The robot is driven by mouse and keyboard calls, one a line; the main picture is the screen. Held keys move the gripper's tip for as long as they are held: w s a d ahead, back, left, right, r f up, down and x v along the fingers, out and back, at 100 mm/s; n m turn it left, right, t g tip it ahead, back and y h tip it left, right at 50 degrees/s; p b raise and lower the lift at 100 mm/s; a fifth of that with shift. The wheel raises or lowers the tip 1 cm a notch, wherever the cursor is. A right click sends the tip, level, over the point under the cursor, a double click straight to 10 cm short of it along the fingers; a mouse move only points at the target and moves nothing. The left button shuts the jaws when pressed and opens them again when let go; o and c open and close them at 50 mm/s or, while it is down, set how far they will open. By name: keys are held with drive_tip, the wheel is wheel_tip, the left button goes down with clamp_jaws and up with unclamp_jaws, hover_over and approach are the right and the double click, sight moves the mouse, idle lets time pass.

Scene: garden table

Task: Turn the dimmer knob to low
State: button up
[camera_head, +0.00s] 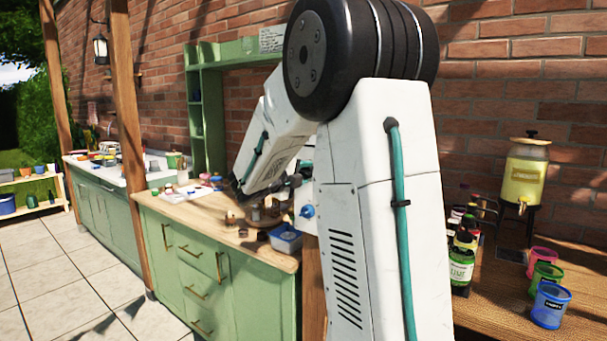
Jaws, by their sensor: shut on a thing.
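My arm reaches down left from its large black elbow joint, and its wrist end comes down over the wooden worktop (180,205) of the green cabinet. My gripper (291,184) shows only as small dark and teal parts, partly hidden behind my own upper arm. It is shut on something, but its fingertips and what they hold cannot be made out. A small blue round part (307,211) shows on a white surface by the wooden post, just below the wrist. I cannot tell whether it is the dimmer knob. No dimmer markings are readable.
Small pots and a blue-grey tub (286,238) stand on the worktop near the wrist. A green shelf (205,115) rises behind against the brick wall. The tiled floor at left is clear.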

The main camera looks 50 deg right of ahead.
idle(0.4)
drive_tip(key=o, duration=1)
drive_tip(key=shift+w+a, duration=0.1)
drive_tip(key=shift+a, duration=0.05)
drive_tip(key=a, duration=0.7)
drive_tip(key=shift+s+a+r, duration=0.25)
drive_tip(key=shift+s+a, duration=0.05)
drive_tip(key=shift+s, duration=0.05)
